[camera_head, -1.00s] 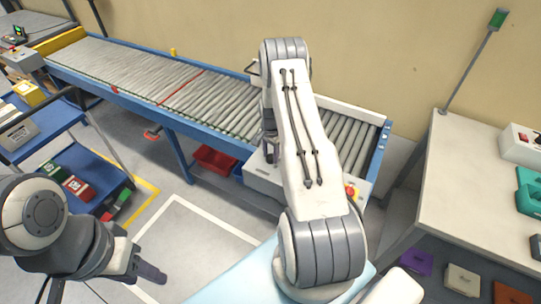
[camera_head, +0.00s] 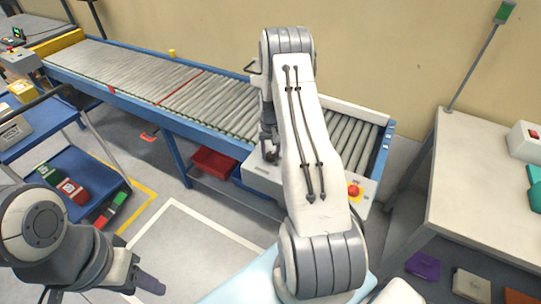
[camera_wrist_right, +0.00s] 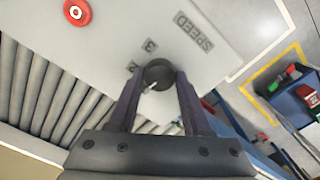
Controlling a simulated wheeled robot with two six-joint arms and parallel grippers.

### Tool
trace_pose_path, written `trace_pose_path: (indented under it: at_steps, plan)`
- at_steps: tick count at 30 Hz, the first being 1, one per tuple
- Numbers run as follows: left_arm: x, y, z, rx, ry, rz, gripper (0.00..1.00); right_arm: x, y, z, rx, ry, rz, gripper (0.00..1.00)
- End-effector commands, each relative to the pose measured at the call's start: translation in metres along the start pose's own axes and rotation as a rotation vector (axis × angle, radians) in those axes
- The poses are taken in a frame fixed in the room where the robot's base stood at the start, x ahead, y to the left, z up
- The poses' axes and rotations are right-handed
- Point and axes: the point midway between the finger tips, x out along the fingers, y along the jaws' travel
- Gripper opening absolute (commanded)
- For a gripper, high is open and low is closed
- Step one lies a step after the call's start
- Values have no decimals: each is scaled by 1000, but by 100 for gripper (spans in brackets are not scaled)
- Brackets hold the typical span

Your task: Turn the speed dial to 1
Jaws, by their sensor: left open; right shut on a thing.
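The speed dial (camera_wrist_right: 158,74) is a dark round knob on a pale control panel (camera_wrist_right: 215,70) at the conveyor's end. The panel carries the printed word SPEED and the numerals 3 and 2; no 1 is readable. A light pointer mark on the knob faces the lower left in the wrist view, past the 2. My right gripper (camera_wrist_right: 157,80) is shut on the dial, one finger on each side. In the head view the panel (camera_head: 262,178) is partly behind my right arm, which hides the dial. My left gripper (camera_head: 150,284) is open and empty over the floor.
A red button (camera_head: 353,190) is on the same panel, and also shows in the wrist view (camera_wrist_right: 76,11). The roller conveyor (camera_head: 130,78) runs along the wall. A blue trolley (camera_head: 75,160) stands left, a pale table (camera_head: 480,180) right. A red bin (camera_head: 213,163) sits below the conveyor.

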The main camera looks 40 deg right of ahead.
Motion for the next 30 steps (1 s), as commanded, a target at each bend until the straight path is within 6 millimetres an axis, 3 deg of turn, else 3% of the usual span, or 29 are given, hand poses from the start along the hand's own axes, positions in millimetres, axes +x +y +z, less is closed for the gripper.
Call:
trace_pose_path:
  at_steps: [12, 28, 29, 30]
  plan:
    - [9, -1, 0, 1, 0, 0, 50, 0, 0, 0, -181, 1, 0, 0]
    - [10, -1, 0, 0, 0, 0, 50, -1, 0, -1, -205, 2, 0, 0]
    - [10, -1, 0, 1, 0, 0, 50, -1, 0, -1, -205, 2, 0, 57]
    - [10, -1, 0, 0, 0, 0, 50, -1, 0, -1, -205, 2, 0, 72]
